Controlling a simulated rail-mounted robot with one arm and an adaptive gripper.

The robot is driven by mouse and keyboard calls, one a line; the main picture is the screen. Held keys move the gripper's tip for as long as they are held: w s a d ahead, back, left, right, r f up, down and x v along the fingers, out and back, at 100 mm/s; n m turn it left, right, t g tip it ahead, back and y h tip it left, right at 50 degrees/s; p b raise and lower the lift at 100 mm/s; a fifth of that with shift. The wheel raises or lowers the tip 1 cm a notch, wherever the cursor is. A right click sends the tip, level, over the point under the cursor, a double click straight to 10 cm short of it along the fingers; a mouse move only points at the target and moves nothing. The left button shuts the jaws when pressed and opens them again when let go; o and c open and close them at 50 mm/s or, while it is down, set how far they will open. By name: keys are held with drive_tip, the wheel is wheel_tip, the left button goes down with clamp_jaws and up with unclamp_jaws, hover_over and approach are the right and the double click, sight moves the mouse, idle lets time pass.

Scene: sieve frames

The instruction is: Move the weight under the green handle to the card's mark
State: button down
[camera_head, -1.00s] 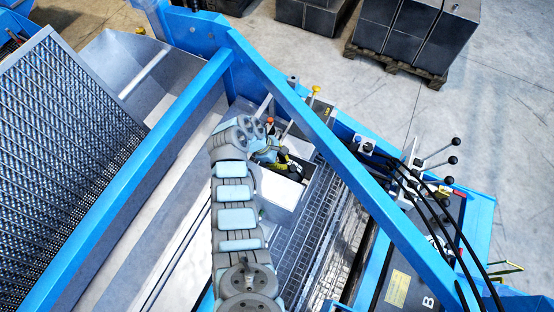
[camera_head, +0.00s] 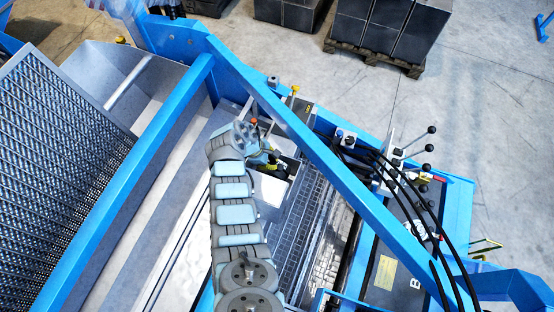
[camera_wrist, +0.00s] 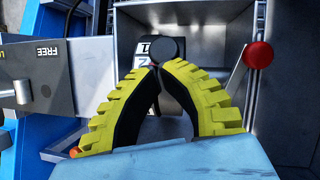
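In the wrist view my gripper (camera_wrist: 155,68) has two yellow ribbed fingers with black inner pads. Its tips meet, with a gap between the fingers lower down. A dark round piece (camera_wrist: 162,50), perhaps the weight, sits right at the tips; I cannot tell whether they touch or hold it. I cannot make out a green handle.
A red ball handle (camera_wrist: 258,55) on a rod stands right of my gripper in the wrist view. A grey plate marked FREE (camera_wrist: 40,70) is at left. In the head view a blue beam (camera_head: 330,145) runs close beside my arm, and black-knobbed levers (camera_head: 428,147) stand right.

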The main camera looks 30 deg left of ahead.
idle(0.3)
drive_tip(key=shift+s+a+r, duration=0.2)
drive_tip(key=shift+a+r, duration=0.05)
drive_tip(key=shift+a, duration=0.35)
drive_tip(key=shift+s+a+r, duration=0.25)
drive_tip(key=shift+a, duration=0.4)
drive_tip(key=shift+s+a+r, duration=0.2)
drive_tip(key=shift+a+r, duration=0.05)
drive_tip(key=shift+a, duration=0.35)
drive_tip(key=v, duration=0.9)
drive_tip(key=shift+a+r+p, duration=0.15)
drive_tip(key=shift+r+p, duration=0.15)
drive_tip(key=shift+p, duration=0.15)
